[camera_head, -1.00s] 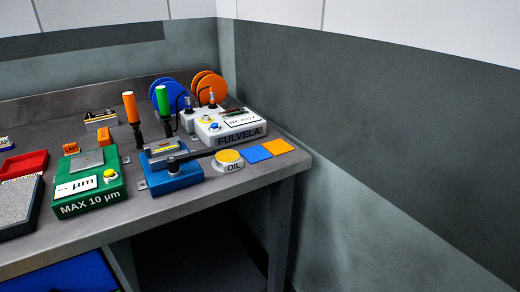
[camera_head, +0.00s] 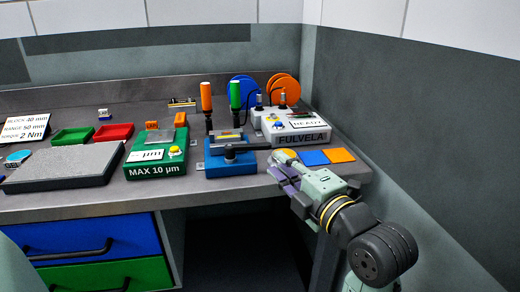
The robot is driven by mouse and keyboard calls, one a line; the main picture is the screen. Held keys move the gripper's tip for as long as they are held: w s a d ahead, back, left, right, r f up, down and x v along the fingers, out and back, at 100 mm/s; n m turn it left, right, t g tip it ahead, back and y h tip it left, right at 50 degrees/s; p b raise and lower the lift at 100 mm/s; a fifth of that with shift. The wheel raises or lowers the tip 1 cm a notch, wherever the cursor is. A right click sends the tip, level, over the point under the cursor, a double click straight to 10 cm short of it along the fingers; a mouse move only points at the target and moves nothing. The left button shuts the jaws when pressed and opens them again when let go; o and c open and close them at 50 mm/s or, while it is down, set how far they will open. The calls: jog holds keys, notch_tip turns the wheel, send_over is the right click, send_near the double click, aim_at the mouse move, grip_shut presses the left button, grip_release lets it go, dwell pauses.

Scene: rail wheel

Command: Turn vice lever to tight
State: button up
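The blue vice (camera_head: 231,166) stands near the front edge of the bench, with a silvery bar in its jaws. Its dark lever (camera_head: 256,147) points to the right, ending near the white FULVELA box. My gripper (camera_head: 281,171) is at the bench's front edge, to the right of the vice and below the lever's end in the picture. It appears apart from the lever. It partly covers the yellow-topped OIL pot (camera_head: 285,156). The small finger tips do not show clearly whether they are open or shut.
The FULVELA box (camera_head: 303,137) with a READY display stands behind the gripper. The green gauge (camera_head: 155,158) is left of the vice. Orange (camera_head: 207,97) and green (camera_head: 235,95) handles stand behind it. Blue (camera_head: 313,158) and orange (camera_head: 340,155) pads lie at right.

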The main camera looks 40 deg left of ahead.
aim_at(261, 149)
jog(key=p+x, duration=0.1)
jog(key=x, duration=0.2)
jog(key=p+x, duration=0.1)
jog(key=x, duration=0.3)
jog(key=p+x, duration=0.1)
jog(key=x, duration=0.2)
jog(key=shift+w+a+f, duration=0.1)
jog(key=shift+a+f, duration=0.2)
jog(key=shift+a, duration=0.05)
grip_shut()
